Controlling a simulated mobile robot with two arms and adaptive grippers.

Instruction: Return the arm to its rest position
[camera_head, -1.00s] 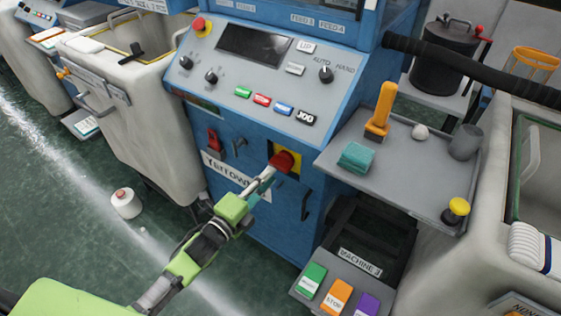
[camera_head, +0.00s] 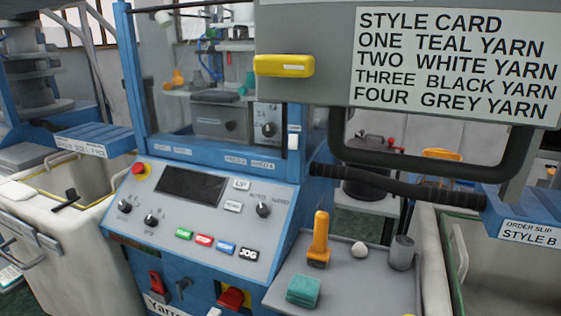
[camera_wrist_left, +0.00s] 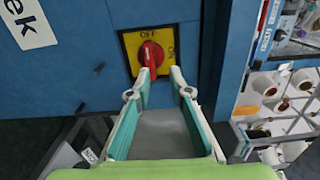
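My left gripper (camera_wrist_left: 160,76) is open in the left wrist view. Its two teal-padded fingers are spread with nothing between the pads. The tips are just in front of a red rotary switch (camera_wrist_left: 151,55) on a yellow OFF/ON plate (camera_wrist_left: 133,44), on the blue machine front. I cannot tell whether a fingertip touches the switch. The knob points straight down in this view. The red switch also shows at the bottom of the head view (camera_head: 232,298); most of my left arm is below that frame. My right gripper is in neither view.
A grey side tray (camera_head: 340,290) holds an orange-handled tool (camera_head: 319,240), a teal block (camera_head: 303,290) and a grey cup (camera_head: 402,252). A sloped control panel (camera_head: 195,215) is above the switch. A pale bin (camera_head: 95,255) stands left, and a black bar (camera_head: 400,188) crosses at right.

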